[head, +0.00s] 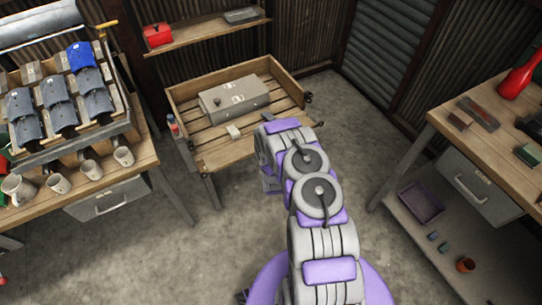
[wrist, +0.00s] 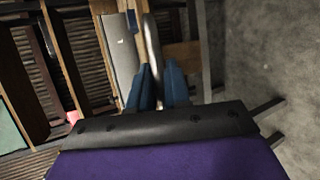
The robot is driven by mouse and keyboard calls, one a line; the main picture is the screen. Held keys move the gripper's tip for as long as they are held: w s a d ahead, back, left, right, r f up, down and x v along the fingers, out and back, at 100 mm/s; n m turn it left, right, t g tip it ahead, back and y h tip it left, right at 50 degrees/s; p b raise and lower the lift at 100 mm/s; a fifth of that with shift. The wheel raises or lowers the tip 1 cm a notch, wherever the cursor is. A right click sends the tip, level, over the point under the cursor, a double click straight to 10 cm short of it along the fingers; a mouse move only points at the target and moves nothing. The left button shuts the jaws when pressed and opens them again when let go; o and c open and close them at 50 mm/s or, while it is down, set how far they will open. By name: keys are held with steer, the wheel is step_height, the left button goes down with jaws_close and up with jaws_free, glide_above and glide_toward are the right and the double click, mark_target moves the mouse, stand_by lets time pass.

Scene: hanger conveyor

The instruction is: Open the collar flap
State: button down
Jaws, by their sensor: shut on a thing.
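My gripper (wrist: 162,68) shows in the wrist view as two dark blue fingers close together beyond a dark plate. It is shut on what looks like a narrow, shiny grey curved strip (wrist: 153,40) running up from between the fingers. I cannot tell whether this strip is the collar flap. In the head view my arm reaches toward the slatted wooden table, and my gripper is hidden behind the arm. A grey case (head: 234,98) with pale labels lies on that table. No collar flap can be clearly told in either view.
At the left, a workbench (head: 150,165) holds a rack with several grey pieces, a blue piece (head: 81,56) and several mugs. The slatted table (head: 222,153) has raised sides. At the right stands another bench (head: 462,143) with a red bottle (head: 520,78). Open floor lies between.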

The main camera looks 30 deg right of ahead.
steer(key=shift+w+r, duration=0.1)
steer(key=shift+r, duration=0.15)
steer(key=c, duration=1.2)
jaws_free()
steer(key=shift+o, duration=0.2)
steer(key=p+v, duration=0.3)
steer(key=v, duration=1.4)
steer(key=shift+r+p, duration=0.3)
steer(key=shift+p, duration=0.05)
steer(key=shift+w, duration=0.1)
